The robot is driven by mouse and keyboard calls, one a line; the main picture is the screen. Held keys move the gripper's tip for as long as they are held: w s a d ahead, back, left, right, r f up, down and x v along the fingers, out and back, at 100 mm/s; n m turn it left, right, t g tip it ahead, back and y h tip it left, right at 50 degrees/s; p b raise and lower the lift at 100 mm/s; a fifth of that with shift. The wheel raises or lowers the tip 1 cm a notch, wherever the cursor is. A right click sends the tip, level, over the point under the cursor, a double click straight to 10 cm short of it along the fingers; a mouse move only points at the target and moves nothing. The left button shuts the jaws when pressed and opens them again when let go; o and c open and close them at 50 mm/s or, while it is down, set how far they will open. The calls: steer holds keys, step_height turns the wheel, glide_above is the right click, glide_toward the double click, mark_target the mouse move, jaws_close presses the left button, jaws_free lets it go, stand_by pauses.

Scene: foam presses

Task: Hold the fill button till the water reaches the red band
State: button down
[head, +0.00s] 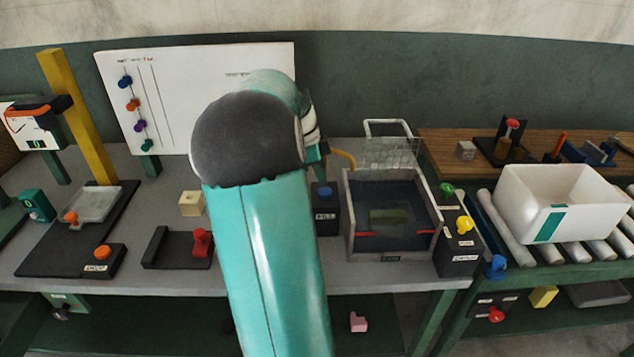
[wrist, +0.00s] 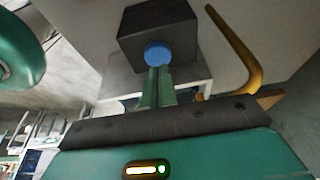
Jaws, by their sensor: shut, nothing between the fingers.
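The fill button (wrist: 158,54) is a blue knob on a black box (wrist: 158,25) in the wrist view. In the head view the blue button (head: 325,191) sits on its box (head: 326,222), just left of the tank. My gripper (wrist: 157,70) is shut and empty, its green fingertips right at the button; I cannot tell if they press it. The tank (head: 350,210) has clear walls and a dark inside with a greenish patch. The red band (head: 366,234) shows as red marks near its front rim. The exact water level is hard to tell.
My teal arm hides the middle of the bench. A white bin (head: 550,200) rests on rollers.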

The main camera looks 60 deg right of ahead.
steer(key=v, duration=1)
steer(key=w+a+r+n+t, duration=0.1)
steer(key=w+a+n+t, duration=0.25)
steer(key=a+n, duration=0.75)
steer(key=w+a+r+n+t, duration=0.15)
steer(key=w+a+n, duration=0.35)
steer(key=a, duration=1.2)
steer(key=s+a+f+n+t, duration=0.1)
steer(key=s+a+f+n, duration=0.1)
steer(key=a+n, duration=0.5)
steer(key=s+a+f+n+t+y, duration=0.1)
steer(key=s+a+f+n+t, duration=0.1)
steer(key=a+n, duration=0.5)
steer(key=s+a+f, duration=0.1)
steer(key=s+a, duration=0.1)
steer(key=a, duration=0.4)
steer(key=shift+s+a+n+t+y, duration=0.25)
steer(key=shift+n+t+y, duration=0.05)
steer(key=shift+f, duration=0.1)
